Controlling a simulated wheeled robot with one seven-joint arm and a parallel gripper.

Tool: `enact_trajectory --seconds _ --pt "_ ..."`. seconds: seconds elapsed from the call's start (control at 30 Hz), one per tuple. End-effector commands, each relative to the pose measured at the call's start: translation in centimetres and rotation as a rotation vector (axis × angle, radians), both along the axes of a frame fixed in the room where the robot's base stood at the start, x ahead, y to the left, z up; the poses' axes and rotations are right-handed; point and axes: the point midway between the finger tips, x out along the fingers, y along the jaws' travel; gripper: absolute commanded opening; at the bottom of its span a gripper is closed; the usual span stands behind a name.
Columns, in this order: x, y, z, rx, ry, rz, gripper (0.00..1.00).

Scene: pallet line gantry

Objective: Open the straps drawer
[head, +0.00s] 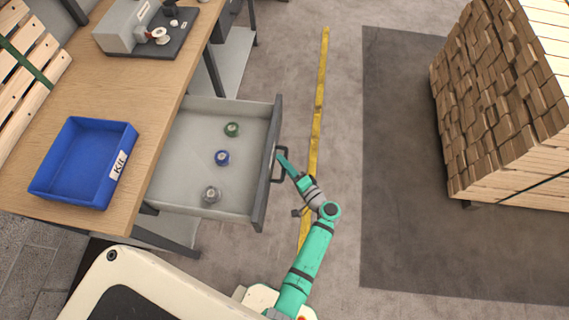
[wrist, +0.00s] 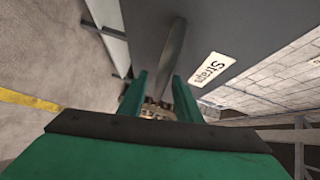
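The straps drawer (head: 247,120) is pulled well out from under the wooden bench, and its inside shows. My gripper (head: 283,160) is at the dark handle on the drawer front. In the wrist view the handle bar (wrist: 174,45) runs between the two green fingers (wrist: 160,90), which appear closed on it. The exact contact is partly hidden.
A blue "Kit" bin (head: 75,190) stands on the workbench (head: 130,95), with a grey device (head: 130,25) farther back. A yellow floor line (head: 319,95) runs right of the drawer. A pallet stack of wood (head: 500,110) stands far right; the floor between is clear.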

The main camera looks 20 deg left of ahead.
Motion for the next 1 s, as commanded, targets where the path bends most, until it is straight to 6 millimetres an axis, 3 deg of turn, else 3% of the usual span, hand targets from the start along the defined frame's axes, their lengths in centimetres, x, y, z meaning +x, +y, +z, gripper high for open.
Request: enact_trajectory --seconds 0.17,0.6,1.0 --pt "-0.7 -1.5 0.2 0.0 -0.001 -0.004 0.31" --pt "-4.4 -7.9 1.3 -0.001 0.0 0.0 0.31" --pt "-5.2 -9.2 1.5 0.0 0.0 0.002 0.31"
